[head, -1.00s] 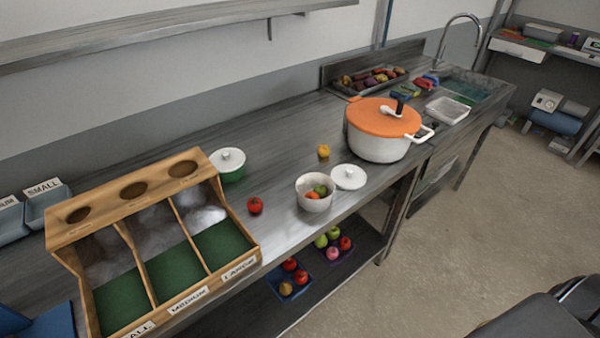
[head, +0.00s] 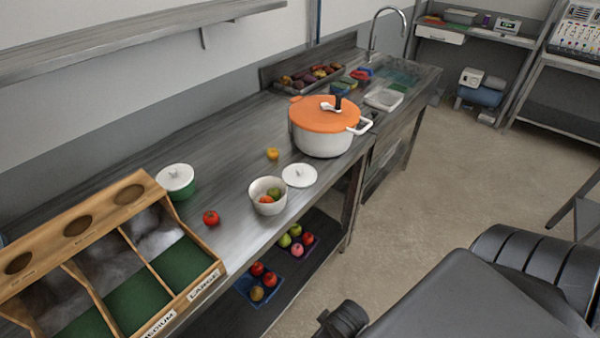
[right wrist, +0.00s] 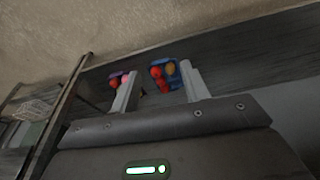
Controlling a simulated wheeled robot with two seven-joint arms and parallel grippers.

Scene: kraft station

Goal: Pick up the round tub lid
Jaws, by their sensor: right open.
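A round white lid with a small knob (head: 300,175) lies flat on the steel counter, right beside a white tub (head: 268,196) holding some fruit or vegetables. A second white lid (head: 175,176) sits on a green tub (head: 184,192) further left. My right gripper (right wrist: 160,88) shows in the right wrist view with its fingers apart and nothing between them. The lid is not visible in that view. In the head view my dark right arm fills the lower right, off the counter's front. My left gripper is not in view.
An orange-lidded pot (head: 322,136) stands right of the lid, its handle toward the front edge. A tomato (head: 211,217) and a yellow pepper (head: 273,154) lie nearby. A wooden sorting box (head: 140,255) is at left.

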